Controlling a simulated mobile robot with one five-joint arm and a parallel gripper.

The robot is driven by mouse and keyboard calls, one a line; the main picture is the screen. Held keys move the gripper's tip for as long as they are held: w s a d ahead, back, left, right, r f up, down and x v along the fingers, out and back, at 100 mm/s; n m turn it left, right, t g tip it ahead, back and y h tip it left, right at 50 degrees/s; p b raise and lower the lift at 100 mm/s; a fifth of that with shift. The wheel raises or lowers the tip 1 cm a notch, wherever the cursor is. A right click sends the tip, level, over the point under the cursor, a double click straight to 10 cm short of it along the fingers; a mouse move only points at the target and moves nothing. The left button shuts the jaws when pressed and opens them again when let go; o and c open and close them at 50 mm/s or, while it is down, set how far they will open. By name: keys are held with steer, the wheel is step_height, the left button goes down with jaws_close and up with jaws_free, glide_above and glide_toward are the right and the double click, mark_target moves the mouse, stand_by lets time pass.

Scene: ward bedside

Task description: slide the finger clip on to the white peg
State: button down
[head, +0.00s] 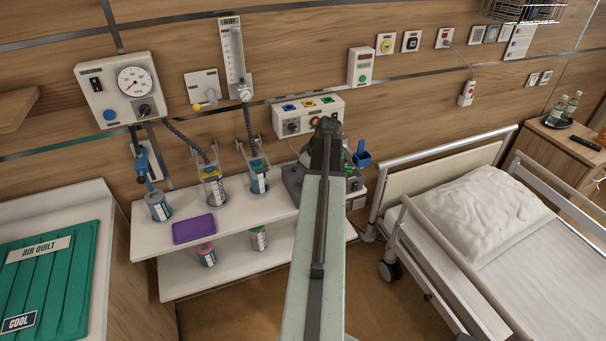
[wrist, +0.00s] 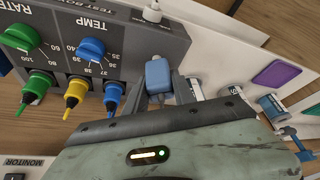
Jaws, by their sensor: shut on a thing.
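The finger clip (wrist: 158,76) is a small blue block in the wrist view. My gripper (wrist: 161,84) is shut on it, with a dark finger on each side. A short white peg (wrist: 152,14) stands by the edge of the grey test box (wrist: 105,38), beyond the clip at the top of the wrist view. A gap shows between the clip and the peg, and the clip looks roughly in line with it. In the head view my arm hides my gripper, the clip and the peg.
The box carries a blue knob (wrist: 92,48), a green knob (wrist: 22,35) and several coloured plugs. A white shelf (head: 240,214) holds jars and a purple pad (head: 194,228). The bed (head: 470,215) stands close on the right.

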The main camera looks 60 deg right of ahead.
steer(key=shift+f, duration=0.2)
steer(key=shift+f+b, duration=0.55)
steer(key=shift+b, duration=0.2)
steer(key=shift+f, duration=0.15)
stand_by(0.4)
steer(key=c, duration=1)
jaws_free()
steer(key=shift+o, duration=0.2)
steer(key=p+v, duration=0.7)
steer(key=v, duration=0.1)
